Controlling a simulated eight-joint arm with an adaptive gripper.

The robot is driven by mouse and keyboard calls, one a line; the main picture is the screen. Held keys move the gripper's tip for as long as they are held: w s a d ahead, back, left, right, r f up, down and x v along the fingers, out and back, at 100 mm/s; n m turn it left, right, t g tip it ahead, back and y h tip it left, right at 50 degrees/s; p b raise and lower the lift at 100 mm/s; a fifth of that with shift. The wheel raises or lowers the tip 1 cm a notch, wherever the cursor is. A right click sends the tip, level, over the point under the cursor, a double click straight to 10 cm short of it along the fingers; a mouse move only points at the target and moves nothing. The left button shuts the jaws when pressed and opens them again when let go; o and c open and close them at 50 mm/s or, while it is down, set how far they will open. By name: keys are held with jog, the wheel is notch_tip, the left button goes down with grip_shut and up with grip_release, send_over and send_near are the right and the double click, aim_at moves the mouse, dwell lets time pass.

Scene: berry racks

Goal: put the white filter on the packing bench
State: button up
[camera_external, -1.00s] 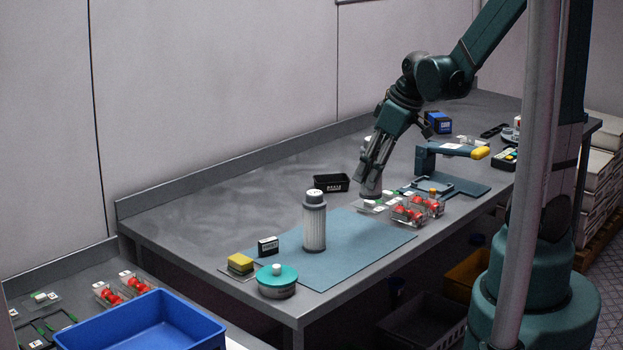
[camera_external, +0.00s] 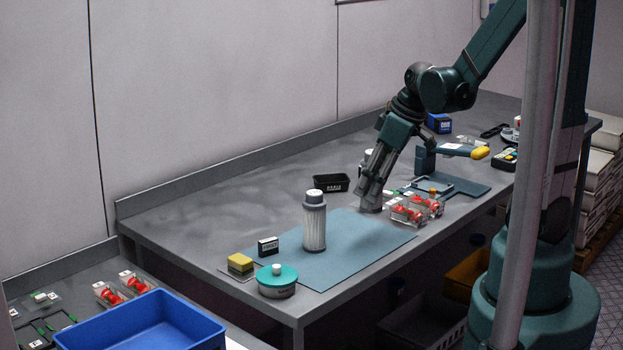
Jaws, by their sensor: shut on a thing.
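A white ribbed cylindrical filter (camera_external: 314,226) with a grey cap stands upright on the blue mat (camera_external: 345,262) of the grey bench (camera_external: 185,236). My gripper (camera_external: 371,203) is to the right of and beyond the filter, pointing down near the mat's far right corner. It is shut on a small grey object, mostly hidden by the fingers; I cannot tell what it is. The gripper is apart from the standing filter, low over the bench; whether the held object touches the surface is unclear.
Clear packs with red berries (camera_external: 410,211) lie just right of my gripper. A black tray (camera_external: 330,183) is behind the filter. A teal-lidded tub (camera_external: 276,281), yellow block (camera_external: 240,263) and black box (camera_external: 268,246) stand front left. A blue sealer-like device (camera_external: 450,180) is farther right.

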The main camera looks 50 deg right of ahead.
jog(key=shift+f+b, duration=0.4)
jog(key=shift+f, duration=2.05)
jog(key=shift+f, duration=0.1)
jog(key=shift+f+b, duration=0.4)
jog(key=shift+f, duration=1.4)
jog(key=shift+f, duration=0.15)
jog(key=o, duration=0.9)
jog(key=shift+r, duration=0.3)
jog(key=shift+p+v, duration=1.2)
jog(key=shift+v, duration=4.65)
